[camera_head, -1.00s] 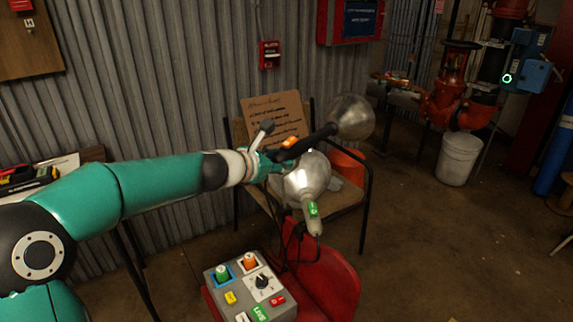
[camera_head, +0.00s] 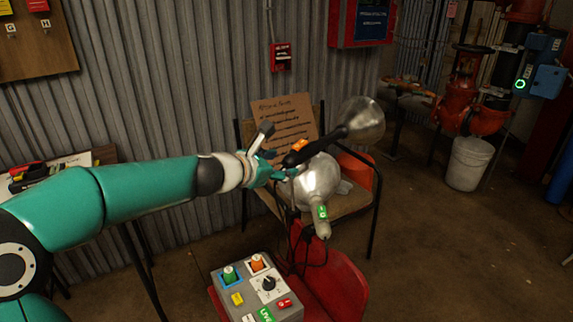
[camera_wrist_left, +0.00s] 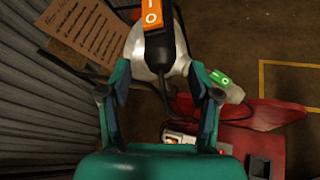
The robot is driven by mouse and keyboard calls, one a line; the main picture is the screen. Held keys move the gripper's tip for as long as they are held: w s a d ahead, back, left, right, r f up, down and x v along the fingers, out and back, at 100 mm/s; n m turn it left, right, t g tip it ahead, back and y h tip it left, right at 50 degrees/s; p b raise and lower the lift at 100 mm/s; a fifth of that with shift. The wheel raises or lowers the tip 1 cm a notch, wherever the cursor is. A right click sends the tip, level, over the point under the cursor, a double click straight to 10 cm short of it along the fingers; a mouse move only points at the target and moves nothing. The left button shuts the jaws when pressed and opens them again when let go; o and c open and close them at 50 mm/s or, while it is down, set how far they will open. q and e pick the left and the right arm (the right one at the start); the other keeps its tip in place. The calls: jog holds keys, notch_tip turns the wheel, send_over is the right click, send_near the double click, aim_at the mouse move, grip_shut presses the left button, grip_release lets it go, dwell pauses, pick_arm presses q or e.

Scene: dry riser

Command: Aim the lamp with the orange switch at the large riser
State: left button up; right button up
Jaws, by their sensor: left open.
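The lamp with the orange switch (camera_head: 299,145) has a black handle and a silver reflector (camera_head: 360,122), which points up and right in the head view, toward the riser side. My left gripper (camera_head: 276,172) is open at its handle end. In the left wrist view the open fingers (camera_wrist_left: 158,70) stand apart, with the black handle (camera_wrist_left: 158,45) ahead between them; contact cannot be told. A second silver lamp (camera_head: 316,180) with a green switch (camera_head: 322,211) is just below. Red riser pipework (camera_head: 463,85) stands at the back right; which pipe is the large riser is unclear.
A cardboard note (camera_head: 283,120) leans on a brown chair behind the lamps. A white bucket (camera_head: 468,163) stands below the pipework.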

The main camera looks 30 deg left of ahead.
pick_arm(q)
jog(key=v, duration=0.8)
jog(key=shift+s, duration=0.25)
